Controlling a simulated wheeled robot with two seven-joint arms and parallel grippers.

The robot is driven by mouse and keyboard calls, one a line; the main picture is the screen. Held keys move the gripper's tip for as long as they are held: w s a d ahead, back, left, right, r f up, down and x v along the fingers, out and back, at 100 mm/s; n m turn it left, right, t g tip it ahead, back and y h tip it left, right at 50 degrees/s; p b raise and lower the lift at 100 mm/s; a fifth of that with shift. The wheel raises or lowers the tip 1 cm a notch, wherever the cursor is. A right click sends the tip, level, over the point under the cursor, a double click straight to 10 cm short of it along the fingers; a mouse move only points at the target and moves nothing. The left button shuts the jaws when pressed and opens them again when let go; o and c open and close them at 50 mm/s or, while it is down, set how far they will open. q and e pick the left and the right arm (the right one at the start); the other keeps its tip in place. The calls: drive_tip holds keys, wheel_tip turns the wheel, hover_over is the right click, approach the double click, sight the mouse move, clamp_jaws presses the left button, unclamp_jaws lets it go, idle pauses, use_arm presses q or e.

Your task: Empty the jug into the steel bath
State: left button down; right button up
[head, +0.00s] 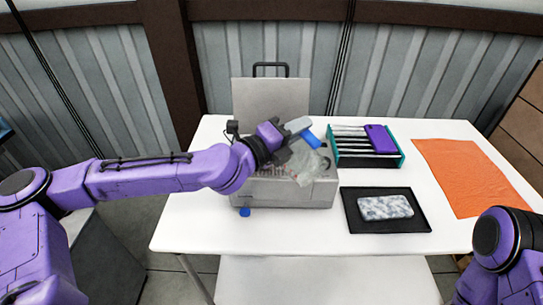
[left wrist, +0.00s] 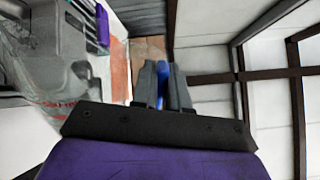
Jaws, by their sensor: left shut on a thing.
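The clear jug (head: 308,166) with a blue handle (head: 311,139) hangs tilted over the right part of the steel bath. My left gripper (head: 297,138) is shut on the handle, and the blue shows between the fingers (left wrist: 163,88) in the left wrist view. The jug's clear body (left wrist: 62,88) shows at the left of that view. The steel bath (head: 290,195) is a grey box with its lid (head: 262,97) standing up behind it. My arm and the jug hide much of its opening. I cannot tell how much the jug holds. My right gripper is out of view.
A teal-edged rack (head: 368,161) with a purple item (head: 381,138) stands right of the bath. A black tray (head: 422,221) holds a mottled pack (head: 386,207). An orange cloth (head: 465,175) lies at right. A blue cap (head: 245,212) lies before the bath.

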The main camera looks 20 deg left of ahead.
use_arm(q)
drive_tip(key=shift+w+a+n+p, duration=0.4)
drive_tip(key=shift+w+a+p, duration=0.15)
drive_tip(key=shift+a, duration=0.2)
drive_tip(key=shift+w+a+r+n, duration=0.3)
drive_tip(key=shift+w+a+n, duration=0.1)
drive_tip(key=shift+a+n, duration=0.4)
idle(0.6)
drive_tip(key=shift+w+a+r+n+b, duration=0.1)
drive_tip(key=shift+w+a+n+b, duration=0.3)
drive_tip(key=shift+n, duration=0.2)
